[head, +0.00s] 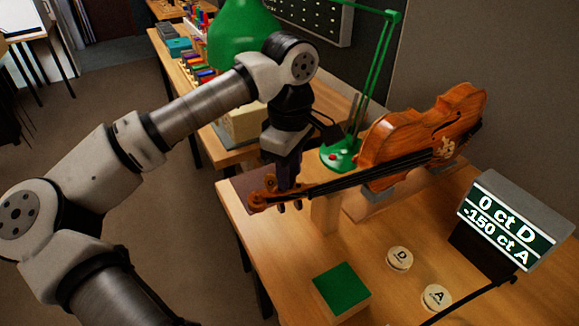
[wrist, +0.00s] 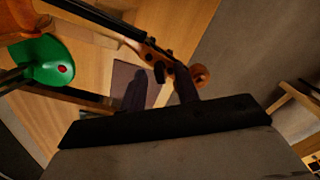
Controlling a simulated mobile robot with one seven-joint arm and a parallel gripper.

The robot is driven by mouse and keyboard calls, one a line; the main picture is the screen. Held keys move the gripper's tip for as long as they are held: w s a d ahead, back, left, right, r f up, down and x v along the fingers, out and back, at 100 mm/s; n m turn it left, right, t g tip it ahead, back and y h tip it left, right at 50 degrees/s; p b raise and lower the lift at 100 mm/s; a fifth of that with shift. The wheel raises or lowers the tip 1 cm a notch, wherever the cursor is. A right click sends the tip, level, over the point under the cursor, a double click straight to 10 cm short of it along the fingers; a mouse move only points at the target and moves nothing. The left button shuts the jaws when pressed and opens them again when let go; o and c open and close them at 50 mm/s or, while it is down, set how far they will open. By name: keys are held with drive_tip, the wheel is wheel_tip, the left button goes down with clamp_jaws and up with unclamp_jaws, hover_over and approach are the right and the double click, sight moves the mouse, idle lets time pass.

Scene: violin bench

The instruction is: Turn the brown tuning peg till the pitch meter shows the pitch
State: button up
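The violin (head: 420,135) lies on a stand on the bench, its scroll pointing left. Its pegbox and scroll (head: 262,198) are under my gripper (head: 288,183), which points down. Small brown pegs (head: 283,207) stick out on the near side; I cannot tell which one is meant. In the wrist view, the dark fingers of my gripper (wrist: 160,85) look spread, with the pegbox and a dark peg head (wrist: 159,72) between them. The scroll (wrist: 201,76) lies just beyond the right finger. Contact with a peg cannot be made out. The pitch meter (head: 508,222) reads "0 ct D" and "-150 ct A".
A green lamp (head: 340,155) stands behind the neck. Round tokens marked D (head: 399,258) and A (head: 437,297) and a green-topped block (head: 341,290) lie on the bench in front. A wooden support (head: 325,212) stands under the neck. A dark mat (head: 245,186) lies near the scroll.

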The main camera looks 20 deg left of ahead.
clamp_jaws()
drive_tip(key=shift+b, duration=0.3)
drive_tip(key=n+b, duration=0.2)
drive_tip(key=shift+f+n, duration=0.15)
drive_tip(key=shift+n, duration=0.25)
drive_tip(key=n+b, duration=0.3)
drive_tip(key=n, duration=0.1)
drive_tip(key=shift+n, duration=0.4)
unclamp_jaws()
drive_tip(key=shift+r, duration=0.25)
